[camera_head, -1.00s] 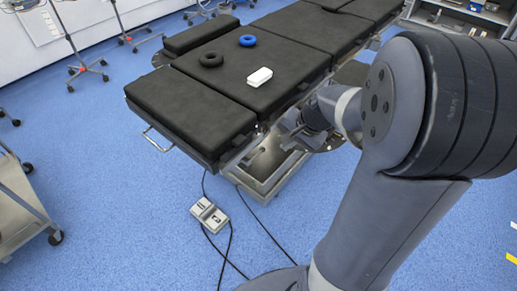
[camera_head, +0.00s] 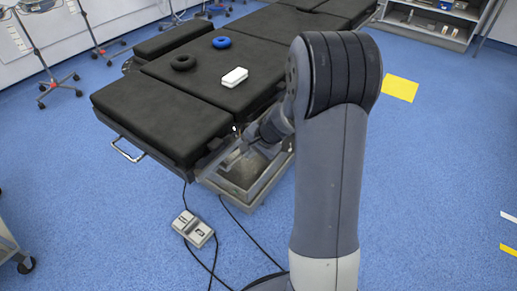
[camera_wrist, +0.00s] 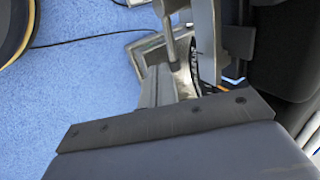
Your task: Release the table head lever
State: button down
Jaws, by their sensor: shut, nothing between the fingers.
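The black padded operating table (camera_head: 195,118) runs from the lower left to the upper right in the head view. Its head section (camera_head: 150,115) lies flat at the near left end. A small pale tip (camera_head: 235,129) shows at the section's near side edge; I cannot tell whether it is the head lever. My gripper (camera_wrist: 160,82) is shut and empty in the wrist view, close beside metal bars (camera_wrist: 205,35) under the table. In the head view my arm hides part of it. I cannot tell whether it touches anything.
A grey metal base (camera_head: 243,178) lies below the table edge. A foot pedal (camera_head: 193,229) with black cables is on the blue floor.

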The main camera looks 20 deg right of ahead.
jog(key=shift+w+a+f, duration=0.7)
jog(key=shift+w, duration=0.2)
jog(key=shift+w+d+f+b, duration=0.15)
jog(key=shift+f+b, duration=0.25)
jog(key=shift+b, duration=0.2)
